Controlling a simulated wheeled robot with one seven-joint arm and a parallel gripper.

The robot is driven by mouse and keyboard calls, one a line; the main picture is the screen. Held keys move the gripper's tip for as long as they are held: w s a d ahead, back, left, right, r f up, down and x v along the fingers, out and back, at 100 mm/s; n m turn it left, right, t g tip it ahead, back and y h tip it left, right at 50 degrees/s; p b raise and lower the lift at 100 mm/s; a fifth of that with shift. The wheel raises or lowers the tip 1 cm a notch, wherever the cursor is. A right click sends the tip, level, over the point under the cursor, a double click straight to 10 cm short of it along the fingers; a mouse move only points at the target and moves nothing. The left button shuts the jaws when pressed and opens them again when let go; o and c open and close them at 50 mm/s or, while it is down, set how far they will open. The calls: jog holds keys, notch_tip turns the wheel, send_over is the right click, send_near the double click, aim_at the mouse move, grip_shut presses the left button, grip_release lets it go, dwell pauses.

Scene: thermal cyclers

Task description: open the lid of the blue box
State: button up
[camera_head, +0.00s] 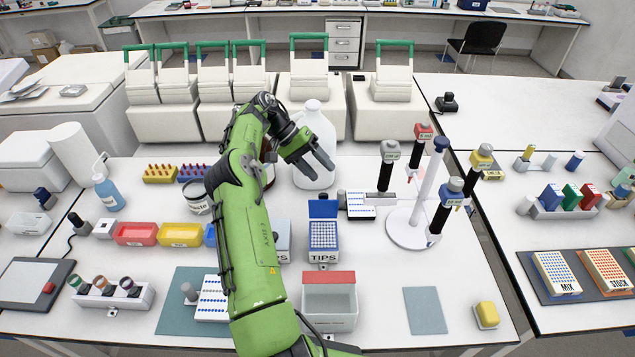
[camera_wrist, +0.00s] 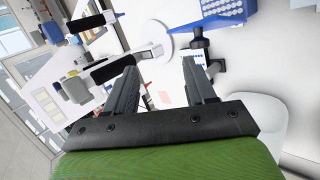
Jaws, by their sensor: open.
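The blue box (camera_head: 323,250), labelled TIPS, stands mid-bench with a grid of tips visible in it. Its blue lid (camera_head: 323,209) stands raised at the back edge, so the box looks open. In the wrist view a blue box with a white grid (camera_wrist: 222,12) shows at the top edge, partly cut off; it appears to be the same box. My gripper (camera_head: 321,167) is open and empty, above and behind the box, in front of the large white bottle (camera_head: 318,130). Its two fingers (camera_wrist: 160,68) are spread with nothing between them.
A pipette stand (camera_head: 408,230) with several pipettes is right of the box. A white rack with blue dots (camera_head: 360,212) is close by. A red-lidded box (camera_head: 329,304) stands in front. Thermal cyclers (camera_head: 310,82) line the back.

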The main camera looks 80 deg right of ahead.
jog(key=shift+r, duration=0.7)
jog(key=t+h+p, duration=0.4)
jog(key=h, duration=0.1)
send_near(321, 194)
jog(key=b+x, duration=0.3)
jog(key=x, duration=0.5)
jog(key=shift+s+f, duration=0.1)
jog(key=shift+f, duration=0.15)
jog(key=shift+s+d+f, duration=0.2)
jog(key=shift+s+f, duration=0.05)
jog(key=shift+f, duration=0.15)
jog(key=shift+r, duration=0.1)
jog(key=shift+c, duration=0.4)
